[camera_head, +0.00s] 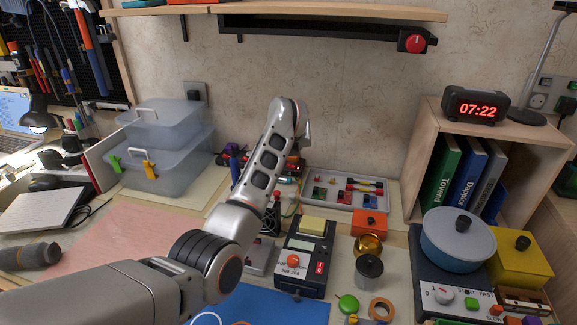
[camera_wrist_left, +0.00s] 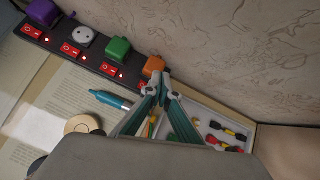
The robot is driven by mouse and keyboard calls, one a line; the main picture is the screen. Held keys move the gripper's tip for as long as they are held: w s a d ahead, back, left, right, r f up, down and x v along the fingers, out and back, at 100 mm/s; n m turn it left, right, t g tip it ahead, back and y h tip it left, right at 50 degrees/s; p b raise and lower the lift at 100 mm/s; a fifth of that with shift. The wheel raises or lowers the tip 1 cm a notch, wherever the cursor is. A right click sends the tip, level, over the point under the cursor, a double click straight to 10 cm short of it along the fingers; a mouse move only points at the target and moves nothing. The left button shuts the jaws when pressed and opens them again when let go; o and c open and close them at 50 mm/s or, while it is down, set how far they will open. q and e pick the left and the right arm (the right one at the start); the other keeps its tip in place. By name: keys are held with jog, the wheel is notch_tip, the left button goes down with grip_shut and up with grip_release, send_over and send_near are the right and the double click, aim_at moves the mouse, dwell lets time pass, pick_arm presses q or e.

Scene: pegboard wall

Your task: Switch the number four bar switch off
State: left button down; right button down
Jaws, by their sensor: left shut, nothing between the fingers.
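The dark bar (camera_wrist_left: 90,62) runs along the wall at the upper left of the left wrist view. It carries a row of red rocker switches, three plainly visible: the first (camera_wrist_left: 31,31), second (camera_wrist_left: 70,49) and third (camera_wrist_left: 109,70). Small white lights glow beside some of them. In the head view my arm hides most of the bar.
Purple (camera_wrist_left: 43,11) and green (camera_wrist_left: 118,49) plugs stand on the bar. A teal pen-like tool (camera_wrist_left: 110,100) lies in front. A tray of small parts (camera_head: 345,188) is to the right. Clear bins (camera_head: 165,145) stand left; a meter (camera_head: 303,258) sits in front.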

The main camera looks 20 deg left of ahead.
aim_at(291, 161)
pick_arm(q)
jog(key=shift+a+f, duration=0.2)
jog(key=shift+f, duration=0.35)
jog(key=shift+a+f, duration=0.2)
jog(key=shift+f, duration=0.35)
jog(key=shift+a+f, duration=0.1)
pick_arm(e)
jog(key=shift+a+r, duration=0.15)
jog(key=shift+a, duration=0.15)
jog(key=shift+s+d+f, duration=0.1)
jog(key=shift+d+f, duration=0.05)
jog(key=shift+f, duration=0.1)
pick_arm(q)
jog(key=shift+a+f+b, duration=0.2)
jog(key=shift+f+b, duration=0.2)
pick_arm(e)
jog(key=shift+s+f, duration=0.1)
jog(key=shift+f, duration=0.1)
pick_arm(q)
jog(key=shift+f, duration=0.1)
